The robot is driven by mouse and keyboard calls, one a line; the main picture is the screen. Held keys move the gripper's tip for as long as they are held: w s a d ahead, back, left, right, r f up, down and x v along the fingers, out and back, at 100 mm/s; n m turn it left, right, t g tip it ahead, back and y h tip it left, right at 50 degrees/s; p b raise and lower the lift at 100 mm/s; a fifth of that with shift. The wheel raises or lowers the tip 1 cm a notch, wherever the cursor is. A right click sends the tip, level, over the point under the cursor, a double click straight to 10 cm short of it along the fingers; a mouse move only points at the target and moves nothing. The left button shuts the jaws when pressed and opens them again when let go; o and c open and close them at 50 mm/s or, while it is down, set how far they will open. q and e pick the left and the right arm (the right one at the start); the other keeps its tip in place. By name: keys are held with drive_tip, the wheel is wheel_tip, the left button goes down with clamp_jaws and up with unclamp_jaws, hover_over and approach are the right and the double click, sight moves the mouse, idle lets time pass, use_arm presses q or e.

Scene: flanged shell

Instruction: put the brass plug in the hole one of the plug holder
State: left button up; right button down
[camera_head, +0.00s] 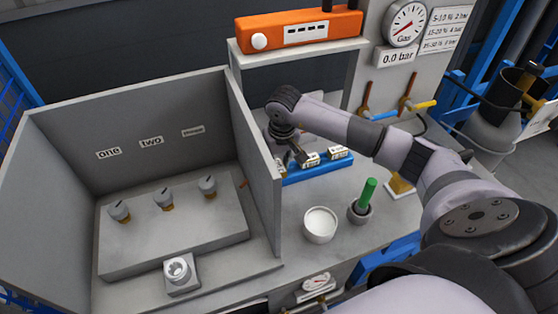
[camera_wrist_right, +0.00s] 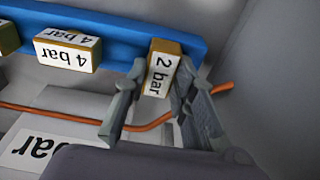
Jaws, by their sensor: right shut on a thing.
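A brass-sided block (camera_wrist_right: 162,68) with a white "2 bar" label is between the fingers of my right gripper (camera_wrist_right: 162,82) in the wrist view. It is at the end of a blue rack (camera_wrist_right: 112,22); I cannot tell if it is seated or just clear. In the head view my right gripper (camera_head: 300,153) reaches down at the left end of the blue rack (camera_head: 318,170), its fingertips partly hidden. Three grey knobs with brass bases (camera_head: 119,212) stand on a grey block (camera_head: 170,240), under wall labels "one", "two" and a third, blurred one. My left gripper is out of view.
A grey partition (camera_head: 252,150) stands between the knob block and the rack. A white bowl (camera_head: 320,224) and a mortar with a green pestle (camera_head: 360,211) stand right of it. More labelled blocks (camera_wrist_right: 68,49) sit along the rack. An orange cable (camera_wrist_right: 60,117) runs near my fingers.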

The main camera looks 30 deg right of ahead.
sight(281, 170)
drive_tip(key=shift+r, duration=0.1)
drive_tip(key=c, duration=1.8)
unclamp_jaws()
drive_tip(key=shift+f, duration=0.25)
drive_tip(key=o, duration=0.5)
drive_tip(key=shift+r, duration=0.1)
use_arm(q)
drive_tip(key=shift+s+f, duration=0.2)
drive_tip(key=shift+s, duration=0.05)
use_arm(e)
drive_tip(key=shift+r, duration=0.55)
use_arm(q)
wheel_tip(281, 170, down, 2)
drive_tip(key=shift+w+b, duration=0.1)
drive_tip(key=shift+b, duration=1.1)
use_arm(e)
drive_tip(key=r, duration=0.3)
drive_tip(key=s+r, duration=0.1)
drive_tip(key=r, duration=0.7)
drive_tip(key=shift+s+a, duration=0.15)
drive_tip(key=shift+s, duration=0.1)
